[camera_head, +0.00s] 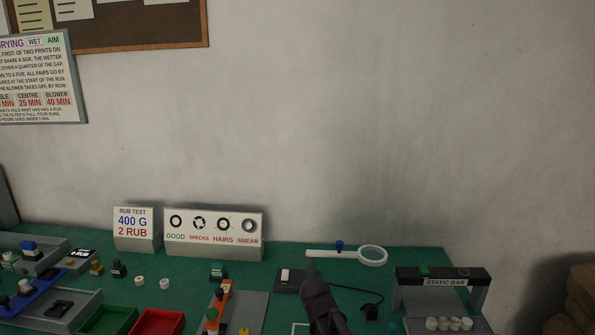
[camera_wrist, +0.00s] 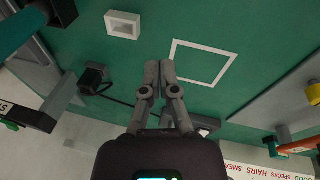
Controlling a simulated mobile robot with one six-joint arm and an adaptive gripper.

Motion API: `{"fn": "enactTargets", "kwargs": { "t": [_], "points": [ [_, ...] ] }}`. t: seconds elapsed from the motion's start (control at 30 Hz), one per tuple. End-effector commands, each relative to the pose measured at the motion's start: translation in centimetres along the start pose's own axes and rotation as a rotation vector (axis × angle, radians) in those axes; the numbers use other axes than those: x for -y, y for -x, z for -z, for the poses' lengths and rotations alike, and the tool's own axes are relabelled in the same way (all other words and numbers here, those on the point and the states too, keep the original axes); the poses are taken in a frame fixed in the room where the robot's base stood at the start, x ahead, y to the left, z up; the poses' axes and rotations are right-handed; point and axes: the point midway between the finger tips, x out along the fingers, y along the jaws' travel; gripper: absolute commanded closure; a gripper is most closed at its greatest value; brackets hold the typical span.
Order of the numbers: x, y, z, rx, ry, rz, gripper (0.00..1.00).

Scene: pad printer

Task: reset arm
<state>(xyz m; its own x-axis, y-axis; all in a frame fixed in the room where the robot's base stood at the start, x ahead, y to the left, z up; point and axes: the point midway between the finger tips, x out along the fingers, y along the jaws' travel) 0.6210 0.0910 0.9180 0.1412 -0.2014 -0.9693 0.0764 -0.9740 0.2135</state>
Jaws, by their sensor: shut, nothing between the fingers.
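My gripper (camera_wrist: 160,72) is shut and empty in the wrist view, its two fingers together above the green bench top (camera_wrist: 255,35). Near its tips, a white square outline (camera_wrist: 203,62) is marked on the bench, and a small white square piece (camera_wrist: 123,24) lies beyond to the left. In the head view my arm's dark end (camera_head: 322,305) reaches in at the bottom, right of centre; the fingers cannot be made out there.
A static bar stand (camera_head: 445,281) with several white pieces below it is at the right. Sign blocks (camera_head: 213,234) stand along the wall. Green (camera_head: 108,320) and red (camera_head: 158,322) trays are at lower left. A cable (camera_head: 360,291) crosses the bench.

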Motion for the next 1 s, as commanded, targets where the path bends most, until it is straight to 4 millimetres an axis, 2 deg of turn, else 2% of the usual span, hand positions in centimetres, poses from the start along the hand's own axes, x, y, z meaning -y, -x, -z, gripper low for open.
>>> {"fn": "enactTargets", "kwargs": {
  "t": [0.03, 0.2, 0.43, 0.63, 1.0],
  "points": [
    [-1.4, -0.2, -1.4, 0.019, -0.015, 0.018, 1.0],
    [-4.5, -0.7, -4.8, 0.074, -0.049, 0.093, 1.0],
    [-7.3, -1.0, -8.2, 0.12, -0.081, 0.178, 1.0],
    [-8.1, -1.1, -9.2, 0.134, -0.092, 0.209, 1.0],
    [-8.1, -1.1, -9.2, 0.134, -0.091, 0.21, 1.0]
  ]
}}
